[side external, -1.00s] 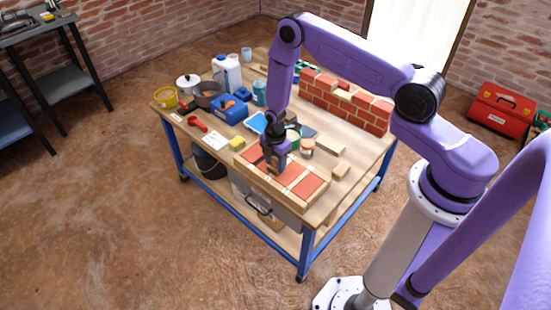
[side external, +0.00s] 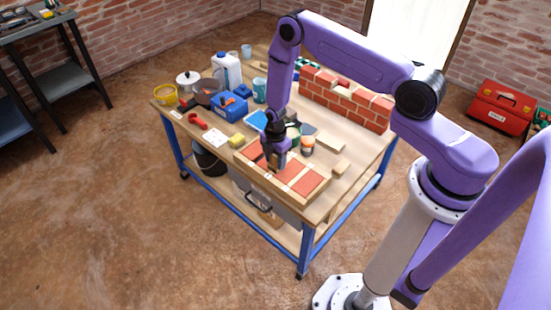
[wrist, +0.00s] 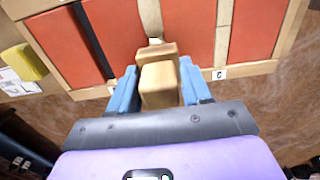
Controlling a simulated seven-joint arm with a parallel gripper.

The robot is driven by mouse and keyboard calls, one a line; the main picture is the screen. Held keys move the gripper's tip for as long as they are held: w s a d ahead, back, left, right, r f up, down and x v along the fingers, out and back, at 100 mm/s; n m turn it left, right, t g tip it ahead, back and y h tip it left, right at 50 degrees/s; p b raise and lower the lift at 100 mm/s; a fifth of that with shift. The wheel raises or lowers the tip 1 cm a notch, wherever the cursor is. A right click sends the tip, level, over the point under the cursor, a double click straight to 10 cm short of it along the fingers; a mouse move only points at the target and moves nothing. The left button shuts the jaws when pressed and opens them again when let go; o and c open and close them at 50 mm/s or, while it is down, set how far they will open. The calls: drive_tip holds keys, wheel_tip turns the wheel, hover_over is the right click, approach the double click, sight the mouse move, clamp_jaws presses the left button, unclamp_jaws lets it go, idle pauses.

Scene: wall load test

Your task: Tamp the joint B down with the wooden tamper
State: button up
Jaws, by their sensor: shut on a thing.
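My gripper (wrist: 160,88) is shut on the wooden tamper (wrist: 159,84), a pale block between its two blue fingers. In the side view my gripper (side external: 274,158) is low over the tray of red bricks. In the wrist view the tamper's far end is over the near end of the middle joint (wrist: 150,18), which is pale and sandy. I cannot tell whether it touches. No B label is readable; the tamper covers that stretch of rim. The right joint (wrist: 223,35) has a C label (wrist: 219,73). The left joint (wrist: 94,42) looks dark.
A yellow sponge (side external: 237,141) lies left of the brick tray (side external: 311,198). A small jar (side external: 307,145) and wooden blocks (side external: 340,167) stand behind it. A low brick wall (side external: 345,103) stands at the back. A blue box (side external: 230,108) and a white jug (side external: 227,70) are farther left.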

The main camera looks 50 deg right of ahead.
drive_tip(key=shift+f, duration=0.45)
idle(1.2)
drive_tip(key=shift+r, duration=3.55)
drive_tip(key=shift+o, duration=0.5)
drive_tip(key=shift+c, duration=0.5)
drive_tip(key=shift+d+f, duration=2.75)
drive_tip(key=shift+f, duration=0.25)
